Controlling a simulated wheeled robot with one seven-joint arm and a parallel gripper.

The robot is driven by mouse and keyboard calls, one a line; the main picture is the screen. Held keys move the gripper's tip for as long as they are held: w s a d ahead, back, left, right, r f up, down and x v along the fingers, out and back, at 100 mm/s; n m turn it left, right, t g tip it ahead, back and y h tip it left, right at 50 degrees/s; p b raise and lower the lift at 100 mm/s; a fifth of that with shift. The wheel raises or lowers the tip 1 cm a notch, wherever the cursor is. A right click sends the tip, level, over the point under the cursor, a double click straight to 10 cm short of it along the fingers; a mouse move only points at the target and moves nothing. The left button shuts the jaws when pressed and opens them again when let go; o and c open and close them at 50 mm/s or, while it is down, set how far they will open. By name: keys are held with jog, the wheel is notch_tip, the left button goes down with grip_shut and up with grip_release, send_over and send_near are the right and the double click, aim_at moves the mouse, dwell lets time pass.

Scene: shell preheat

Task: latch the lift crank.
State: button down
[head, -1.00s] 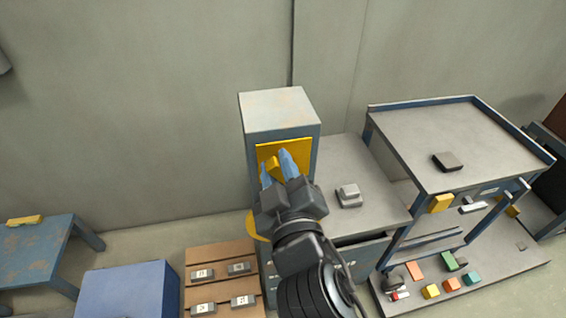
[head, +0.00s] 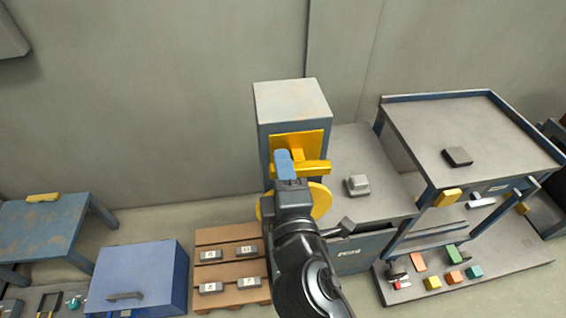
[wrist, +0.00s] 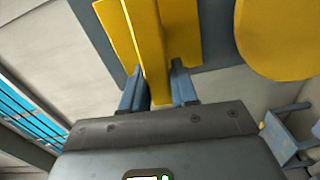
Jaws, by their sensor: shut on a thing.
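The lift crank is a yellow bar (head: 315,168) on a yellow plate (head: 311,143) on the front of a tall blue-grey cabinet (head: 292,103). In the head view the bar lies nearly level, with its right end clear of my gripper (head: 285,162). My gripper's blue fingers are at the bar's left part and hide it there. In the wrist view the yellow bar (wrist: 148,45) runs between the two fingers of my gripper (wrist: 158,85), which is shut on it. A yellow disc (head: 320,201) sits below, partly hidden by my arm; it also shows in the wrist view (wrist: 280,38).
A grey counter (head: 345,145) with a small grey block (head: 357,186) adjoins the cabinet on the right. A workbench (head: 470,135) stands farther right. A pallet (head: 228,268) with grey blocks, a blue chest (head: 135,275) and a blue table (head: 45,230) stand left.

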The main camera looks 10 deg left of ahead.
jog(key=shift+f+n, duration=0.2)
jog(key=shift+n, duration=0.3)
jog(key=c, duration=1)
grip_release()
jog(key=shift+o, duration=0.2)
jog(key=b+v, duration=0.1)
jog(key=v, duration=0.7)
jog(key=shift+w, duration=0.1)
